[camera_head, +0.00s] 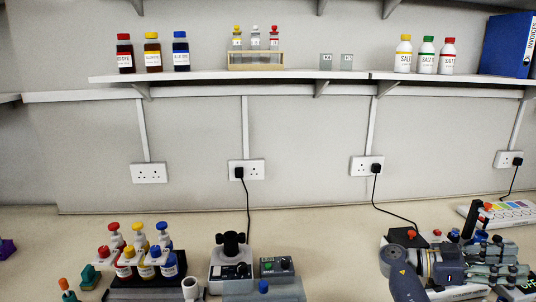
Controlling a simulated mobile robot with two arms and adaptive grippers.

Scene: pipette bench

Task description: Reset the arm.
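My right gripper (515,264) shows at the lower right. My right arm's dark, rounded wrist rises from the bottom edge to a thick collar with a blue band, and the grey finger parts point right. The fingers overlap small bench items and each other, so I cannot tell whether they are open or shut, or whether anything is between them. My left gripper is not in view.
A black rack with coloured-cap bottles (125,272) stands at the left front. Right of it are a grey mixer device (231,270) and a small control box (277,267). A coloured-key panel (512,214) lies at the right. The middle back of the bench is clear.

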